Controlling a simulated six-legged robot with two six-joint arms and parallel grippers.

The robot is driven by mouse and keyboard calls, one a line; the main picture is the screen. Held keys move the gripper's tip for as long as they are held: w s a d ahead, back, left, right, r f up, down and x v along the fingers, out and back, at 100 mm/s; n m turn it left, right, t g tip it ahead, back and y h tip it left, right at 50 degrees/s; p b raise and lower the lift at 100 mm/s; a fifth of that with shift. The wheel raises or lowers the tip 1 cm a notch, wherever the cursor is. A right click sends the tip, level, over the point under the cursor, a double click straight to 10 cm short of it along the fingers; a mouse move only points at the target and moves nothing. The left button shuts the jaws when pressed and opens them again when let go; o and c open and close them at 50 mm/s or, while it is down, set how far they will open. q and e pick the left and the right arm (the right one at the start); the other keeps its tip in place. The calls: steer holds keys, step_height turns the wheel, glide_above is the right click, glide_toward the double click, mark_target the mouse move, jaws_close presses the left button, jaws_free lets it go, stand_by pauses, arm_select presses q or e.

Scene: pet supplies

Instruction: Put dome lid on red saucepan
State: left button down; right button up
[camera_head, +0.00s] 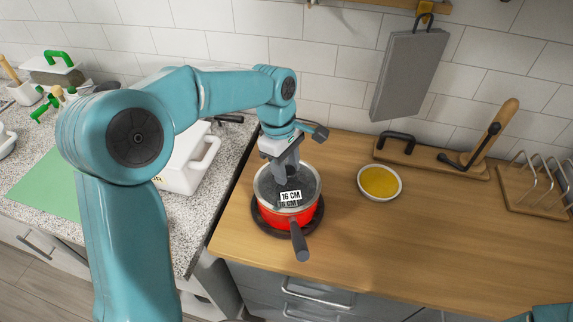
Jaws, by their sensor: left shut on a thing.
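The red saucepan (296,219) stands on a dark round mat (266,224) on the wooden counter, its dark handle (299,243) toward the front. The clear dome lid (308,180) sits at the pan's rim; whether it is fully seated or slightly above, I cannot tell. A "16 CM" label shows at the front of lid and pan. My left gripper (287,168) reaches down from above and is shut on the dome lid at its top. The fingers hide the lid's knob. My right gripper is out of view.
A bowl of yellow food (380,182) stands right of the pan. Behind it are a wooden board with a black handle (397,138) and a wire rack (540,187). A white container (187,165) stands left. The counter's front right is clear.

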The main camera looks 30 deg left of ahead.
arm_select(q)
steer(key=shift+w+f, duration=0.15)
steer(key=shift+f, duration=0.25)
stand_by(0.8)
steer(key=c, duration=0.5)
jaws_free()
steer(key=shift+r, duration=0.1)
steer(key=r, duration=0.5)
steer(key=a+r, duration=0.1)
steer(key=r, duration=0.4)
steer(key=a+r, duration=0.1)
steer(key=r, duration=0.5)
steer(key=shift+a, duration=0.25)
